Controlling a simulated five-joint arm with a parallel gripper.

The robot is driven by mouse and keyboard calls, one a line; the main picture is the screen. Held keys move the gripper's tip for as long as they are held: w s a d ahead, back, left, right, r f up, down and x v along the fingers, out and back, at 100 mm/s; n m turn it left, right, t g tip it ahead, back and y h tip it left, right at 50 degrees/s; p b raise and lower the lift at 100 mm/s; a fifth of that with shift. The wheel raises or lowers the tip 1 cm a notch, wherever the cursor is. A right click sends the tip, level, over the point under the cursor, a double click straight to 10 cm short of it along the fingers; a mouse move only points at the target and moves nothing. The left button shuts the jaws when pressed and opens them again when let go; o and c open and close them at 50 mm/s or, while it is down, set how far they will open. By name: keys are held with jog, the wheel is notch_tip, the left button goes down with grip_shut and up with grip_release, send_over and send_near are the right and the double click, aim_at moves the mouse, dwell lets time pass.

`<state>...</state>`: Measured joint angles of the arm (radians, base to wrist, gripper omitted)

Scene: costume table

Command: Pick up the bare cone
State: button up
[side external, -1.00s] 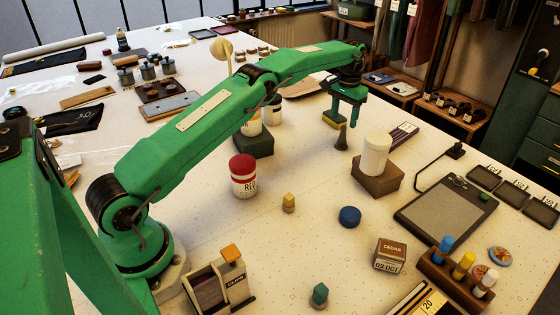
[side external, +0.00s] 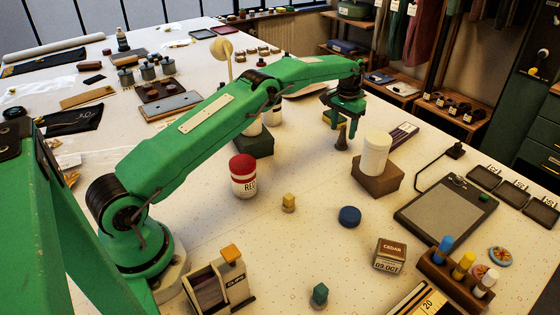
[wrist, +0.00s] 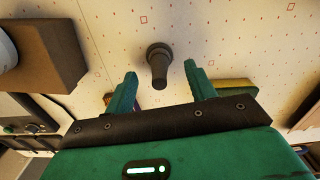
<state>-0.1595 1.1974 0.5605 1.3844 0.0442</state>
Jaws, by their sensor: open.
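The bare cone (side external: 341,141) is small, dark grey and upright on the pale dotted table, with nothing on top of it. In the wrist view the cone (wrist: 158,66) shows between and slightly beyond the fingertips, its wide base away from my gripper. My gripper (side external: 340,123) is green, open and empty. In the side view it is just above and around the cone's upper end. In the wrist view the fingers (wrist: 160,70) stand apart on either side of the cone, with gaps on both sides. Neither finger visibly touches it.
A brown box (side external: 378,180) with a white jar (side external: 376,155) on it stands close to the right of the cone. The box's edge (wrist: 48,60) shows at left in the wrist view. A yellow-green block (wrist: 234,87) lies behind the right finger.

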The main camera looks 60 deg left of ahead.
aim_at(343, 131)
jog(key=shift+w+f, duration=0.1)
jog(key=shift+f, duration=1.75)
jog(key=c, duration=1)
